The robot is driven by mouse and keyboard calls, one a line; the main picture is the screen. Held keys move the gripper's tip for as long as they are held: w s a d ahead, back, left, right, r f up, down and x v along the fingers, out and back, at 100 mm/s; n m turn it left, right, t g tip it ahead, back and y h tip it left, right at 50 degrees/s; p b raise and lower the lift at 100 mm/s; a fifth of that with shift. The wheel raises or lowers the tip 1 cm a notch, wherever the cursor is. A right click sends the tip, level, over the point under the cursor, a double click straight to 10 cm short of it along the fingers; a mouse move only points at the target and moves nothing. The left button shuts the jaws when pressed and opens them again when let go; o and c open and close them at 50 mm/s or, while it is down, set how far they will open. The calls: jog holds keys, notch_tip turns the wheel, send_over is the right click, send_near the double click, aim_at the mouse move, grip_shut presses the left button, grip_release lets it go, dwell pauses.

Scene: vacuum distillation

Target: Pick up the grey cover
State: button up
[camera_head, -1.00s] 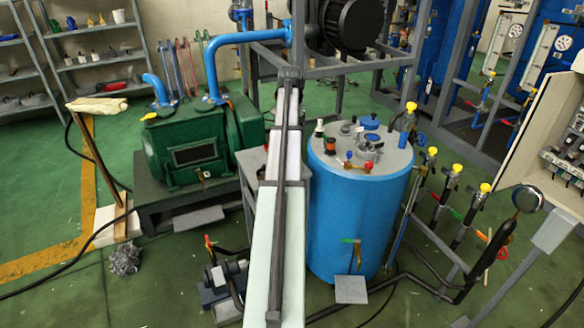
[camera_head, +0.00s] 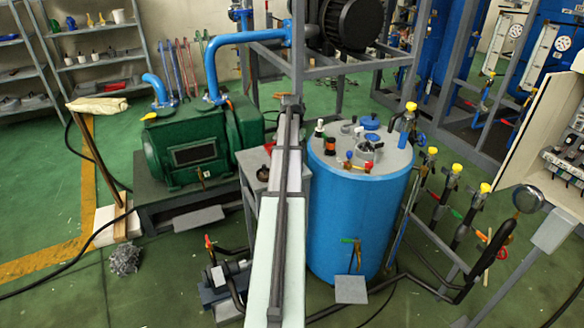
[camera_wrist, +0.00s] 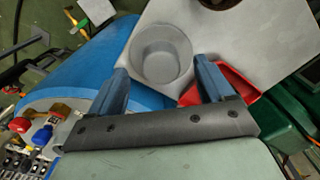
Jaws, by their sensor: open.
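A round grey cup-like piece, which looks like the grey cover (camera_wrist: 160,53), sits on a light grey tabletop (camera_wrist: 235,35) in the wrist view. My gripper (camera_wrist: 162,66) is open, its two bluish fingers apart at the lower left and lower right of the cover. The cover lies in line with the gap between the fingertips, and nothing is held. Whether the fingers reach down beside it I cannot tell. In the head view my arm hides the cover and the fingertips.
A red open piece (camera_wrist: 232,82) lies close by the right finger. The big blue tank (camera_head: 358,215) stands right of my arm, with fittings on top. The green pump (camera_head: 190,150) stands left of the small grey table (camera_head: 248,160).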

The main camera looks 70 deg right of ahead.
notch_tip(320, 180, down, 4)
jog(key=shift+d, duration=0.15)
jog(key=shift+c, duration=0.2)
jog(key=c, duration=1.2)
jog(key=shift+o, duration=0.2)
jog(key=shift+r, duration=0.15)
